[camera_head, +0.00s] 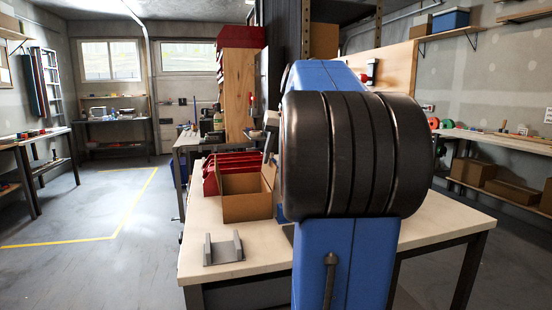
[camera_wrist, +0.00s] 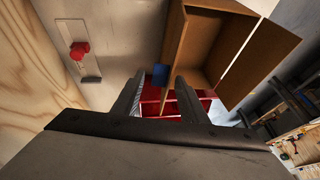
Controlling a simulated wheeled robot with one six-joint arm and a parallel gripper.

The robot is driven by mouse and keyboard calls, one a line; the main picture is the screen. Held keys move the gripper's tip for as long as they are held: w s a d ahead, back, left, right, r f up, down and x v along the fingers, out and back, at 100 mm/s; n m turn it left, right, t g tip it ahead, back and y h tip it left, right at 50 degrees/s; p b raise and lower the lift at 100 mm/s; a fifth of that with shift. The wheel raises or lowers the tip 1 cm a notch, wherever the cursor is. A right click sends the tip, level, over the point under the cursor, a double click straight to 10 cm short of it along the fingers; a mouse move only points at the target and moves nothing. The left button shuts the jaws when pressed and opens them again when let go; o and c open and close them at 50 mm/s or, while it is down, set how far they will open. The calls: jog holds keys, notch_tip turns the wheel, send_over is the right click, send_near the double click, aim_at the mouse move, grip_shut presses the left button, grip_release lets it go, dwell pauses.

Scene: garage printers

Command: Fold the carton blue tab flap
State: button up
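The brown carton (camera_head: 247,207) stands open on the workbench in the head view, left of my arm. In the wrist view the carton (camera_wrist: 212,45) fills the upper middle, with a flap (camera_wrist: 262,62) standing out to the right. A small blue tab (camera_wrist: 160,75) shows at the carton's left side. My gripper (camera_wrist: 159,77) is open, its two dark fingers apart. The blue tab appears between the fingertips in the picture; I cannot tell whether it lies between them or beyond. Nothing shows as held. In the head view my arm hides most of the gripper.
Red bins (camera_head: 228,165) stand behind the carton, and a grey bracket-like holder (camera_head: 223,248) lies in front of it on the pale workbench (camera_head: 268,262). A red knob (camera_wrist: 78,50) is on a wall plate in the wrist view. Open floor lies left of the bench.

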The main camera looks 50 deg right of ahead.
jog(key=shift+w+f, duration=0.1)
jog(key=shift+f, duration=0.15)
grip_shut()
